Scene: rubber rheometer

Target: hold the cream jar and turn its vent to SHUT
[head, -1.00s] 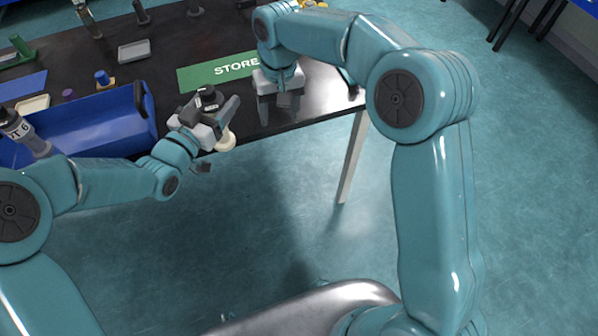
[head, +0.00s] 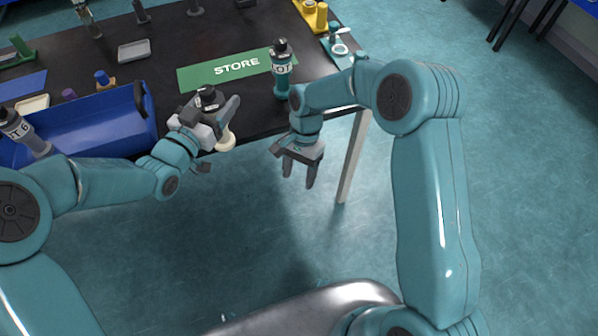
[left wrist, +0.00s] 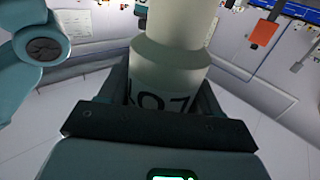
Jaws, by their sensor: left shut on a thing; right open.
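The cream jar (head: 228,142) is at the table's front edge in the head view, mostly hidden by my left gripper (head: 222,122). A dark cap (head: 207,96) shows above the gripper; the vent's setting cannot be read. In the left wrist view, the pale jar (left wrist: 170,72) stands between the fingers of my left gripper (left wrist: 165,95), with part of a dark printed label showing. My left gripper is shut on the jar. My right gripper (head: 299,174) is open and empty, in front of the table edge, to the right of the jar and apart from it.
A teal bottle (head: 282,75) stands on the table beside the green STORE mat (head: 200,77), close behind my right arm. Floor is clear before the table.

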